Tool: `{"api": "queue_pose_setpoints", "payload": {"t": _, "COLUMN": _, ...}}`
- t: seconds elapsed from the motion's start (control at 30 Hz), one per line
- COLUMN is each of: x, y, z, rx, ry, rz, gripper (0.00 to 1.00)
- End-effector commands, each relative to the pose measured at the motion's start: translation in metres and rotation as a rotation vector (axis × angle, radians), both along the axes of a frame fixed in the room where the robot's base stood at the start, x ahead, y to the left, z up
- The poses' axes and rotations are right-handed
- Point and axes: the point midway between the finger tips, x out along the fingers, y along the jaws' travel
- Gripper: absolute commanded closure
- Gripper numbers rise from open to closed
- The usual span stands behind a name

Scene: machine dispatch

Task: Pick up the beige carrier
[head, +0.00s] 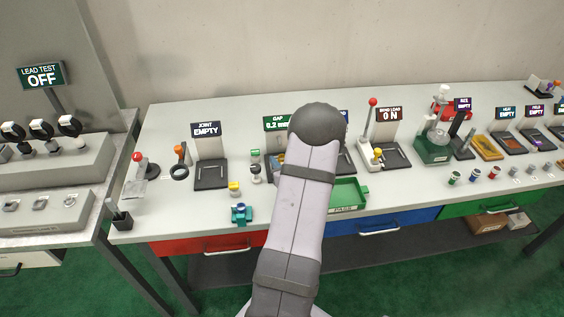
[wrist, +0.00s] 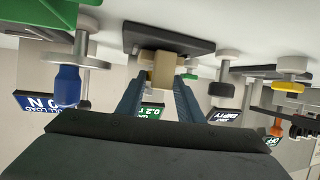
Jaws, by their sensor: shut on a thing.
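The beige carrier (wrist: 164,70) is a small block between the two blue-grey fingers of my gripper (wrist: 156,82) in the wrist view. The fingers are shut on it from both sides. It is beside a dark grey plate (wrist: 180,35) of the gap station; I cannot tell whether it still touches that plate. In the head view my own arm hides the gripper and most of the gap station, and I cannot make out the carrier there.
The gap sign (head: 277,123) stands behind my arm. A green tray (head: 347,193) is to the right and a teal fixture (head: 241,213) to the left. The bend load station (head: 390,152) stands further right. Bare table top (head: 180,222) shows at the front left.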

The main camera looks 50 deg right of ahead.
Motion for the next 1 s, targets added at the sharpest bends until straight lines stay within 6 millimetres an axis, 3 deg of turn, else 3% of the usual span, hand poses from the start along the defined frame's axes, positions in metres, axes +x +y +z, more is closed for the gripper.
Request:
{"api": "queue_pose_setpoints", "payload": {"t": 0.23, "x": 0.000, "y": 0.000, "z": 0.022, "rx": -0.006, "ry": -0.001, "rz": 0.001, "gripper": 0.96}}
{"api": "queue_pose_setpoints", "payload": {"t": 0.7, "x": 0.000, "y": 0.000, "z": 0.085, "rx": -0.004, "ry": -0.002, "rz": 0.000, "gripper": 0.96}}
{"api": "queue_pose_setpoints", "payload": {"t": 1.0, "x": -0.001, "y": -0.001, "z": 0.095, "rx": -0.001, "ry": -0.001, "rz": -0.003, "gripper": 0.96}}
